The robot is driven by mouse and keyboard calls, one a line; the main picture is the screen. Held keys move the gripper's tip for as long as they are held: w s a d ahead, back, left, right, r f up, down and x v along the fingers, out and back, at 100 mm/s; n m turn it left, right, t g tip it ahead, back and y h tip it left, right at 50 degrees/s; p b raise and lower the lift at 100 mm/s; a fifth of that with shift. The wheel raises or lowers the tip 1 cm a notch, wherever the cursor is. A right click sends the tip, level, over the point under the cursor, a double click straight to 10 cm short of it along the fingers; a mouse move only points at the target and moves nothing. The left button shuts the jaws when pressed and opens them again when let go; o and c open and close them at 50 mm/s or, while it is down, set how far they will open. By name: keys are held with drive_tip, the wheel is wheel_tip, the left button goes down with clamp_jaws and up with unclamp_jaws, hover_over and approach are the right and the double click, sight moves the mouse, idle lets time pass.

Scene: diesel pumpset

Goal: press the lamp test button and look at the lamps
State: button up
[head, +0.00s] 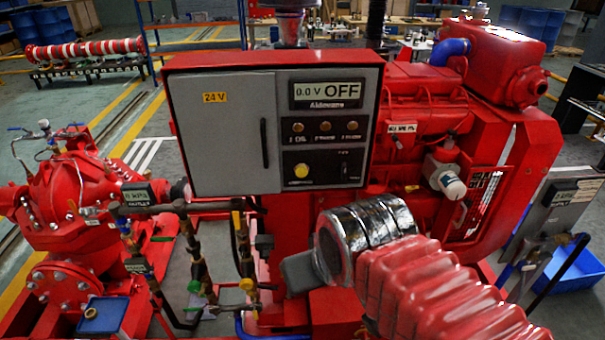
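The control panel (228,110) is a red-framed box with a grey door, facing me. On its right side, three small round amber-brown lamps (325,127) sit in a row and look dull and unlit. Below them on a black plate is a round yellow button (302,171); its small label is too blurred to read. The display (326,92) above the lamps reads 0.0 V OFF. A grey block shows low in front of the panel, beside a silver cuff; no gripper fingers can be made out there. Nothing is seen touching the button.
A red ribbed sleeve with a silver cuff fills the lower right. A red pump (70,205) with pipes and valves stands left. A red engine (425,110) stands behind the panel at right. The space directly before the panel's right face looks clear.

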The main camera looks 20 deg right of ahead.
clamp_jaws()
idle(1.7)
